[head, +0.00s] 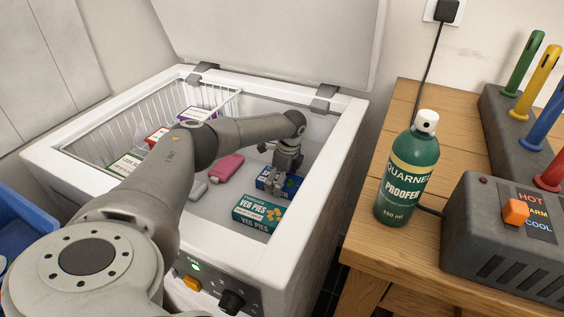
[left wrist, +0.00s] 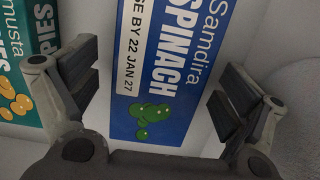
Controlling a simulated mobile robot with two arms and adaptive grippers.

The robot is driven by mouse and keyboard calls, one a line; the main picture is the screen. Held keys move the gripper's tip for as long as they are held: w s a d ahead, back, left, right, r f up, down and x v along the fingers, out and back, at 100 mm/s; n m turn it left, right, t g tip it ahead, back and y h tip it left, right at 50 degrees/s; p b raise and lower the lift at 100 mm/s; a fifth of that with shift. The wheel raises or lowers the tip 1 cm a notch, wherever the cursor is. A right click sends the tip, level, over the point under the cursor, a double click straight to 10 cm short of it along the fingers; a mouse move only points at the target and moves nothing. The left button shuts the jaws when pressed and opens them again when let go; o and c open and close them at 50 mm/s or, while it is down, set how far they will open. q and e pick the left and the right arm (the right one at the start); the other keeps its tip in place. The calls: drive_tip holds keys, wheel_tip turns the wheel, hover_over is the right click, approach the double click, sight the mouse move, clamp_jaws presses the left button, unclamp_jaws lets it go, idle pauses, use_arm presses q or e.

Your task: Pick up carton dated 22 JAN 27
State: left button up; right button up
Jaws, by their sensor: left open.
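The blue and white Samdira Spinach carton (left wrist: 160,60) fills the middle of the left wrist view, and its label reads "USE BY 22 JAN 27". It lies inside the open chest freezer (head: 243,107); in the head view the carton (head: 262,181) is partly hidden by my gripper. My left gripper (head: 282,183) reaches down over it. In the left wrist view the gripper (left wrist: 158,92) is open, with one finger to each side of the carton and gaps showing. I cannot tell how far the fingertips reach down beside it. My right gripper is out of view.
A green Veg Pies carton (head: 258,213) lies close by, towards the freezer's front wall. A wire basket (head: 178,104) holds several cartons. A bottle (head: 408,170) stands on the wooden bench.

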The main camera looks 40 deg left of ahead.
use_arm(q)
drive_tip(key=shift+f, duration=0.3)
drive_tip(key=shift+c, duration=0.4)
drive_tip(key=c, duration=1.3)
drive_tip(key=shift+r, duration=0.1)
